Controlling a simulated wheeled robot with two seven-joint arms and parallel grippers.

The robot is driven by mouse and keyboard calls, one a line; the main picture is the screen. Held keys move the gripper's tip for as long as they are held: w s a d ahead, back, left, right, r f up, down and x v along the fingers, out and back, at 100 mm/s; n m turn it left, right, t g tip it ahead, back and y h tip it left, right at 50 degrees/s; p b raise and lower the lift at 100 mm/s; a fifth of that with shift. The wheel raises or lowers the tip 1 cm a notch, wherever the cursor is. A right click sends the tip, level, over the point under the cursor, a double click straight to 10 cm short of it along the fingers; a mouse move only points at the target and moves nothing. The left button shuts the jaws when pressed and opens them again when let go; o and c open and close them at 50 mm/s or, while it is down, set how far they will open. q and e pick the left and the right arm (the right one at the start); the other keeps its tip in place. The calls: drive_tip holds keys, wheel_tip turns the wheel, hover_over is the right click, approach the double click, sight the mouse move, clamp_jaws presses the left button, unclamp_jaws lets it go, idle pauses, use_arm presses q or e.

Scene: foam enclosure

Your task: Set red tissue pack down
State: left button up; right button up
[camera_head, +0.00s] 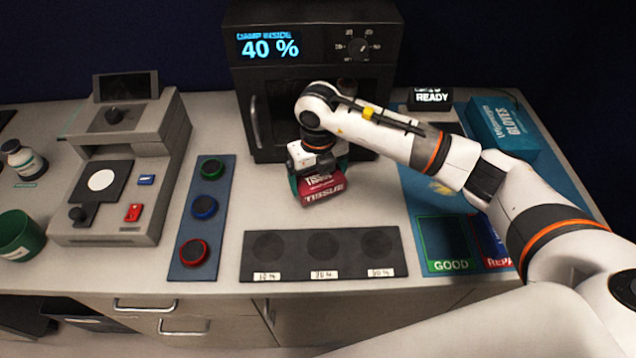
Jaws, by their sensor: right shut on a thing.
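The red tissue pack (324,190) is at the middle of the counter, in front of the black oven-like cabinet (318,75). Its front reads "TISSUE". My right gripper (319,170) comes down over the pack from above and is shut on it. The fingers are mostly hidden by the wrist and the pack. I cannot tell whether the pack's underside touches the counter. My left gripper is not in view.
A dark plate with several round spots (322,273) lies in front of the pack. A blue strip with three buttons (204,207) and a grey device (120,175) stand left. A blue mat (425,195) with GOOD and REPA areas and a glove box (502,127) are right. Bare counter surrounds the pack.

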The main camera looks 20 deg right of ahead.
sight(318, 186)
wheel_tip(318, 186, down, 3)
drive_tip(key=shift+s+f+p, duration=0.1)
drive_tip(key=shift+f+p, duration=0.05)
drive_tip(key=shift+p, duration=0.25)
drive_tip(key=shift+f, duration=0.1)
drive_tip(key=shift+f, duration=0.15)
drive_tip(key=o, duration=0.6)
drive_tip(key=shift+r, duration=0.2)
wheel_tip(318, 186, up, 11)
drive_tip(key=b, duration=0.3)
drive_tip(key=shift+r, duration=0.55)
